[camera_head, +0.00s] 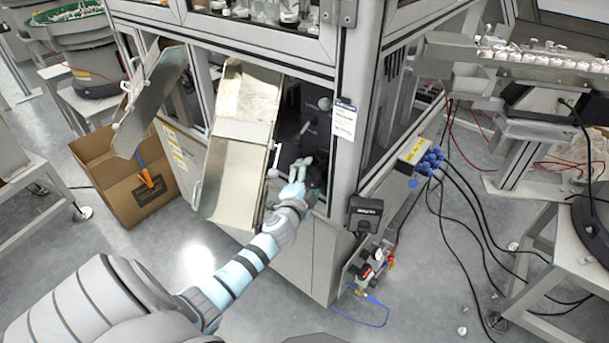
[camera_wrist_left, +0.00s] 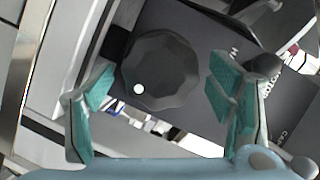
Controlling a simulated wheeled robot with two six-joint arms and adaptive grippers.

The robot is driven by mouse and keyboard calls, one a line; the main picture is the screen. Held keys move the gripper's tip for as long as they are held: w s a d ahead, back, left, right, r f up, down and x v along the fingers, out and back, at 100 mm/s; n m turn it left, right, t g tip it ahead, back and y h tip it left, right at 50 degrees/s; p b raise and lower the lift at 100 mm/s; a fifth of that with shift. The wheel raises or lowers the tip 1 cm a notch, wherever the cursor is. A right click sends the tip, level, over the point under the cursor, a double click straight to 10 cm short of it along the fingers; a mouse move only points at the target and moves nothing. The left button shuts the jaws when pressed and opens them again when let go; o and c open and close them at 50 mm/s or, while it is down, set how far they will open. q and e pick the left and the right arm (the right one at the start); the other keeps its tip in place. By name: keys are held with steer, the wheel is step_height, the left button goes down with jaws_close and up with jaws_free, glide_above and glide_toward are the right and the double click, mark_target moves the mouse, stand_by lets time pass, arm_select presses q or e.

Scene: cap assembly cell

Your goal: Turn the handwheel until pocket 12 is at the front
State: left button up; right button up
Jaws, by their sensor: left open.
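The handwheel (camera_wrist_left: 163,72) is a dark, many-sided knob with a white dot (camera_wrist_left: 138,89) on its face, seen in the left wrist view. My left gripper (camera_wrist_left: 166,88) is open there, with teal-padded fingers on either side of the handwheel. No clear contact shows between the pads and the knob. In the head view my left gripper (camera_head: 290,170) reaches into the open bay of the machine frame, and I cannot make out the handwheel clearly behind it. Pocket numbers are not readable in either view. My right gripper is not in view.
A metal chute (camera_head: 238,140) lies just left of my left gripper, with an open metal flap (camera_head: 150,100) farther left. A frame post (camera_head: 350,110) stands close on the right. A cardboard box (camera_head: 125,180) sits on the floor at left. Cables lie on the floor at right.

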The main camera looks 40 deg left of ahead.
arm_select(q)
steer(key=v, duration=1)
steer(key=shift+s, duration=0.3)
steer(key=s+d+f+n+g+h, duration=0.25)
steer(key=s+d+f+g, duration=0.2)
steer(key=s, duration=0.35)
steer(key=s+d+f+n+g+h, duration=0.1)
steer(key=s+d+f+n+g, duration=0.2)
steer(key=s+d, duration=0.35)
steer(key=s+d+f+n+g+h, duration=0.2)
steer(key=s+d+f+g, duration=0.15)
steer(key=s, duration=0.55)
step_height(320, 180, down, 17)
steer(key=s+a+g+p, duration=0.1)
steer(key=a, duration=0.2)
steer(key=s+f+g, duration=0.1)
steer(key=s+f, duration=1.2)
steer(key=s, duration=0.1)
steer(key=shift+s+a+n+g+p, duration=0.3)
steer(key=shift+s+n+p, duration=0.1)
steer(key=shift+n+p, duration=0.05)
